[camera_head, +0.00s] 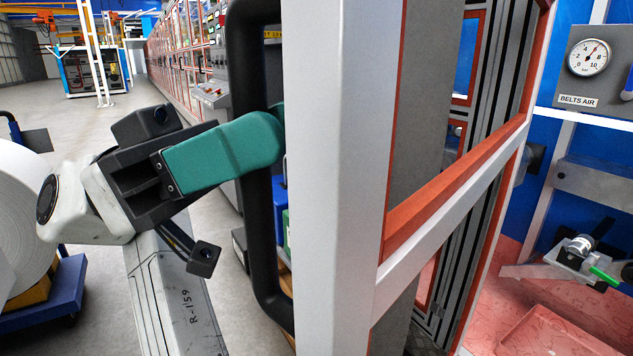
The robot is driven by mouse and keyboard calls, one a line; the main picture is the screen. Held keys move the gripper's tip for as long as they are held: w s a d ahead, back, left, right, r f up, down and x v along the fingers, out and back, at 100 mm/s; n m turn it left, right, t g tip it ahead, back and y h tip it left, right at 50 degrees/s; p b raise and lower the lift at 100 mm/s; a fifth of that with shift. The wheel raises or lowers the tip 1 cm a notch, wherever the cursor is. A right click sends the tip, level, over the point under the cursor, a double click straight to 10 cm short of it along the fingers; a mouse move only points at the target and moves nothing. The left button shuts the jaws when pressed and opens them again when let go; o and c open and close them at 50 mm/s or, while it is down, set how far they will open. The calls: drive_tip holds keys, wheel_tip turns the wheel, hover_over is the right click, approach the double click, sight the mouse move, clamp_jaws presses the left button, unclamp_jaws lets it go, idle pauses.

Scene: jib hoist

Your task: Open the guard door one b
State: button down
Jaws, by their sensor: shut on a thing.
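The guard door (340,150) is a pale grey frame with orange-red inner edges, close in front of the camera and filling the middle of the view. A long black bar handle (253,215) runs upright along its left side. My gripper (272,135) has green fingers and comes from the left. It is shut on the black handle, a little above the handle's middle. The far finger and the exact contact are partly hidden behind the handle and the door post. The door stands at an angle, with machine interior showing through and to the right of its frame.
A pressure gauge panel (592,62) labelled "BELTS AIR" is at the upper right. A metal bracket with a green-tipped part (585,258) juts out below it, above a red floor area (555,325). A large white roll (22,215) sits on a blue cart (50,305) at left.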

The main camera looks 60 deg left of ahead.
drive_tip(key=shift+s+a+b, duration=0.25)
drive_tip(key=shift+a+b, duration=0.05)
drive_tip(key=shift+a, duration=0.75)
drive_tip(key=shift+s+a+b, duration=0.2)
drive_tip(key=shift+a+b, duration=0.05)
drive_tip(key=shift+a, duration=0.8)
drive_tip(key=c, duration=1.3)
unclamp_jaws()
drive_tip(key=shift+o, duration=0.2)
drive_tip(key=shift+a, duration=0.1)
drive_tip(key=b+v, duration=0.3)
drive_tip(key=v, duration=0.4)
drive_tip(key=shift+s, duration=0.15)
drive_tip(key=shift+a+f, duration=0.1)
drive_tip(key=shift+c, duration=0.2)
